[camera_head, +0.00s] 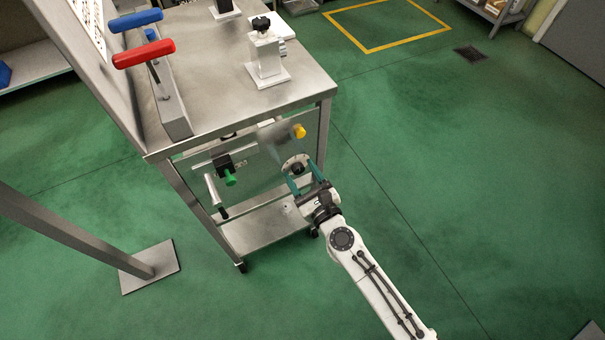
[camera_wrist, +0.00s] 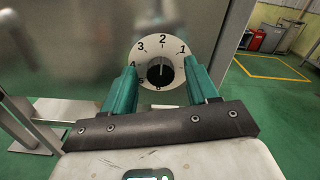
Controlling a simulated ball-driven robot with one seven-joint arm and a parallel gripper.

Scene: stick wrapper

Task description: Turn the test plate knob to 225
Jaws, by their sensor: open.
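The test plate knob (camera_wrist: 158,74) is a black round knob at the centre of a white dial (camera_wrist: 143,56) marked with numbers; 1, 2, 3 and 4 show along its upper part. A pale mark on the knob appears to point roughly up, toward the 2. The dial also shows on the cart's front panel in the head view (camera_head: 287,165). My gripper (camera_head: 303,175) is open, with its teal fingers facing the dial. In the wrist view its fingers (camera_wrist: 159,67) stand left and right of the knob. I cannot tell whether they touch it.
On the same panel are a yellow knob (camera_head: 299,131) and a green handle (camera_head: 230,180). Red (camera_head: 144,53) and blue (camera_head: 135,20) handles stand on the cart top (camera_head: 215,85). A post (camera_head: 70,235) stands at left. Floor to the right is clear.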

